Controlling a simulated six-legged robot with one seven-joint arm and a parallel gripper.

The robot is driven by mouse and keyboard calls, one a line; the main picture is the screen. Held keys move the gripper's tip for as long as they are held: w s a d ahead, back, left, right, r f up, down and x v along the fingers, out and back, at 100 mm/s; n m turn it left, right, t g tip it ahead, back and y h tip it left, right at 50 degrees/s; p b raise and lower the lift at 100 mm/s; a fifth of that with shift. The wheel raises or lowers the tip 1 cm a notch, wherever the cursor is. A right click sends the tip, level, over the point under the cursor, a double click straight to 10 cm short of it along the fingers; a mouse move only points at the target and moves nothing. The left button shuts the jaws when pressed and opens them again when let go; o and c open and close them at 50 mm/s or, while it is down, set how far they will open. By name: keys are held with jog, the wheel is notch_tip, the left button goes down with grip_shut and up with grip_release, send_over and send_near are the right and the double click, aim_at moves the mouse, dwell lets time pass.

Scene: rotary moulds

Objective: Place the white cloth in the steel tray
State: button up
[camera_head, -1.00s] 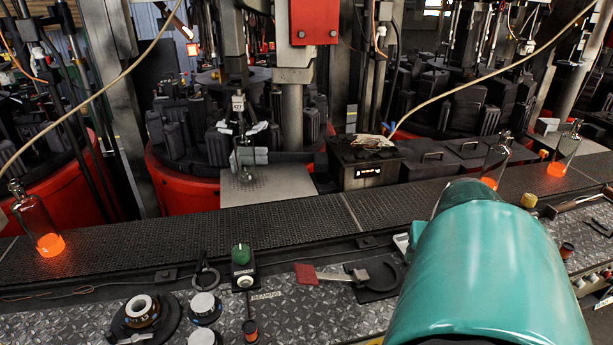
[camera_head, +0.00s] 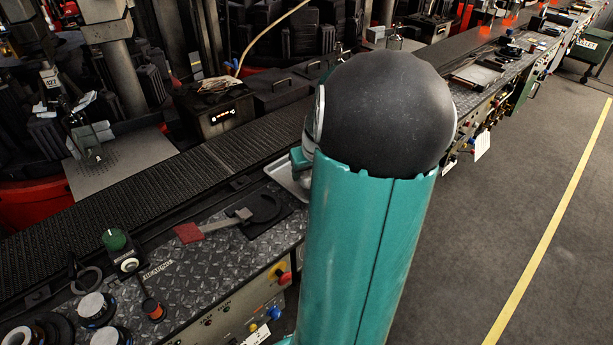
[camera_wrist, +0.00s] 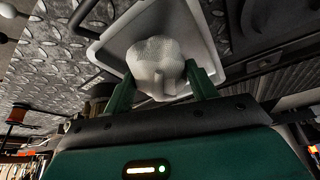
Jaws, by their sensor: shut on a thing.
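The white cloth (camera_wrist: 157,62) is a bunched, textured lump between the two green fingers of my gripper (camera_wrist: 162,84) in the wrist view. My gripper is shut on it. The steel tray (camera_wrist: 118,40) is a pale, shallow, round-cornered tray directly beyond the cloth in that view. The cloth overlaps the tray's middle, and I cannot tell whether it touches the tray floor. In the head view only a corner of the tray (camera_head: 287,180) shows, to the left of my teal arm. My arm hides the cloth and nearly all of my gripper there.
Machines stand beyond. Open floor (camera_head: 530,180) with a yellow line is at right.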

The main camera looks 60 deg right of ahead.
jog(key=shift+a+f, duration=0.1)
jog(key=shift+f, duration=1.1)
jog(key=shift+f, duration=0.15)
jog(key=o, duration=0.9)
jog(key=shift+o, duration=0.2)
jog(key=shift+s+r, duration=0.2)
jog(key=shift+r, duration=0.45)
jog(key=v, duration=1.1)
jog(key=shift+a, duration=0.2)
